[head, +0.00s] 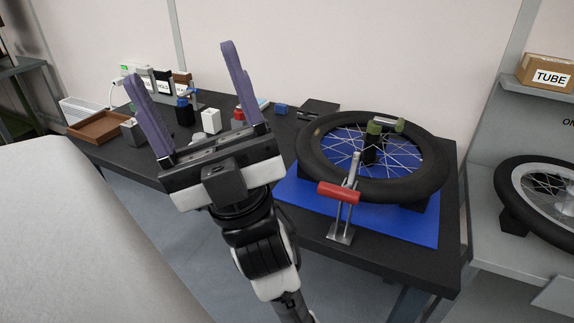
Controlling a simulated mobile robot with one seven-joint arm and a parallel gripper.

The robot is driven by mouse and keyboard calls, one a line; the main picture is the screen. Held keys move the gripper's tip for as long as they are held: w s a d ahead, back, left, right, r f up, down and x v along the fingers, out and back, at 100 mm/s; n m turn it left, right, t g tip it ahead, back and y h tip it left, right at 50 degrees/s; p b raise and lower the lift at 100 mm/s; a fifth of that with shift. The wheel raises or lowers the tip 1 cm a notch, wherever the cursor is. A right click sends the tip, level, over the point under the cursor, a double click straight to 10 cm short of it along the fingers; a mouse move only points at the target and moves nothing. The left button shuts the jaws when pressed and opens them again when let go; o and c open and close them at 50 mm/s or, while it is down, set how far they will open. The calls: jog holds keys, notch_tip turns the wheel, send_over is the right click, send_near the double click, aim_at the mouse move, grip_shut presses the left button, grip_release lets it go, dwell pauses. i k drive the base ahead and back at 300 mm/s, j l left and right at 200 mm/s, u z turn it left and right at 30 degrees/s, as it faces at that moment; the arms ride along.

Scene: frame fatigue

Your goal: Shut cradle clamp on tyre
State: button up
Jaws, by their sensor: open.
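The wheel with its black tyre (311,139) lies flat over a blue mat (415,224) on the right part of the dark bench. The cradle clamp (341,212) stands at the tyre's near side, with a red handle (339,193) and a metal upright. I cannot tell whether its arm presses on the tyre. My gripper (182,76) is open, its two purple fingers pointing up, left of the wheel and apart from the clamp. Nothing is between the fingers. A green-capped post (374,127) stands at the wheel's hub.
A brown tray (99,127), a white box (211,121) and several small items stand along the bench's left and back. A large pale surface (80,230) fills the lower left.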

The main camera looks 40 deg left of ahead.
aim_at(346, 193)
jog(key=u, duration=0.8)
jog(key=k+j+z, duration=0.15)
jog(key=k, duration=0.3)
jog(key=j, duration=0.15)
